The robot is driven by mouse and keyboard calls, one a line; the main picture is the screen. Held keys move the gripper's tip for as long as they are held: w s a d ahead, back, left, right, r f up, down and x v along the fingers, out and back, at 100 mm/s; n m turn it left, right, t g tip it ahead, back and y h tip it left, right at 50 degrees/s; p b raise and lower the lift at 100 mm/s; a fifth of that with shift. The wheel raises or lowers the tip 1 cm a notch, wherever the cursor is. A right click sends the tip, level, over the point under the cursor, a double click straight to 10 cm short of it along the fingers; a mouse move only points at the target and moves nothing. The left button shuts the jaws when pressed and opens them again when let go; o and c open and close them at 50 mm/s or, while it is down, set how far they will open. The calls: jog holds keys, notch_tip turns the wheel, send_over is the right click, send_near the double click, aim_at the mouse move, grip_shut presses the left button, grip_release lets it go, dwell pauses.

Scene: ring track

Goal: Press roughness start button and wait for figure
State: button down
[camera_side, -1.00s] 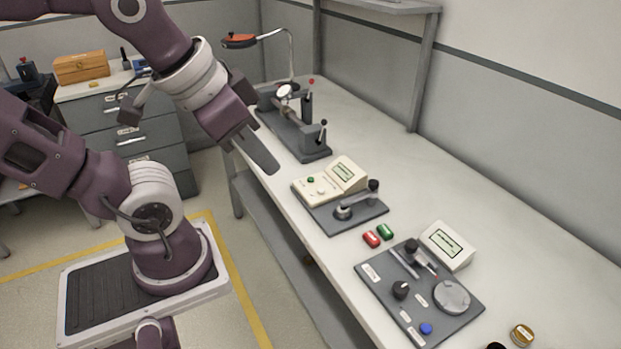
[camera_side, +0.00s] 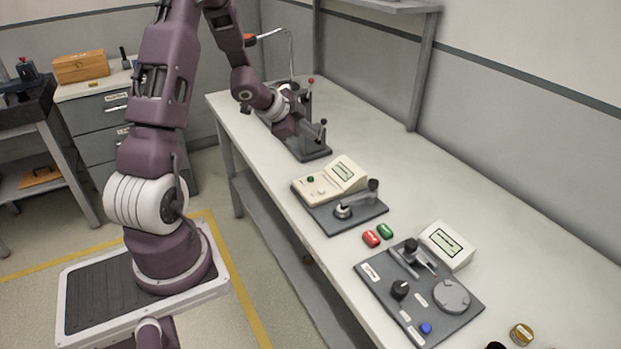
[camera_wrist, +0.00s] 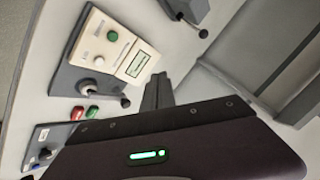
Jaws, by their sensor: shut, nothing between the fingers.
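Two gauge stations with buttons stand on the bench, and their labels are too small to read, so I cannot tell which is for roughness. The middle station (camera_side: 326,217) has a cream unit with a green button (camera_side: 310,179) and a display (camera_side: 344,173); the green button also shows in the wrist view (camera_wrist: 112,36). The near station (camera_side: 376,285) has a round disc (camera_side: 451,296), a blue button (camera_side: 426,328) and a white display box (camera_side: 447,246).
A grey fixture with upright levers (camera_side: 312,154) stands at the far end, beside my wrist. A red block (camera_side: 371,238) and a green block (camera_side: 385,231) lie between the stations. A brass-coloured round piece (camera_side: 522,334) is at the near end. The bench's right side is clear.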

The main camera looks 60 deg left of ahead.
aim_at(308, 179)
jog(key=shift+s+f+h, duration=0.15)
jog(key=shift+f+h, duration=0.05)
jog(key=shift+f, duration=0.35)
jog(key=shift+s+f+h, duration=0.15)
jog(key=shift+f+h, duration=0.05)
jog(key=shift+f, duration=0.35)
jog(key=shift+f, duration=4.4)
jog(key=shift+f, duration=0.4)
jog(key=shift+f, duration=0.5)
jog(key=shift+r, duration=0.9)
